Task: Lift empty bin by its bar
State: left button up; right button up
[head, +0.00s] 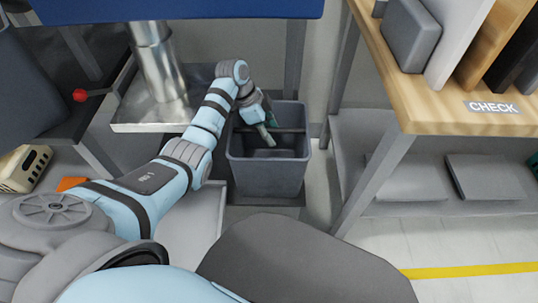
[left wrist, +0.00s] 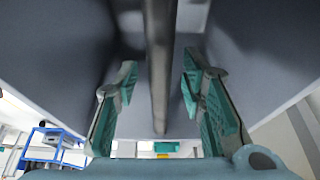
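The grey bin (head: 265,178) stands on a low dark base below the benches, and the part of its inside that I see looks empty. A dark bar (head: 290,131) crosses its opening. My left gripper (head: 268,132) reaches down over the bin at the bar. In the left wrist view the bar (left wrist: 160,70) runs up the middle between the two green fingers of the left gripper (left wrist: 158,85). The fingers are apart, with a gap on each side of the bar. The bin's dark walls (left wrist: 60,50) fill both sides there. My right gripper is not in view.
A wooden-topped bench (head: 440,105) marked CHECK stands to the right, with grey panels on its lower shelf. A metal post (head: 157,60) on a tray and a red knob (head: 80,95) are to the left. A blue panel (head: 180,10) overhangs the top.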

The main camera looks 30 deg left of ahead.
pick_arm(q)
jog(key=shift+c, duration=0.2)
grip_shut()
dwell(0.5)
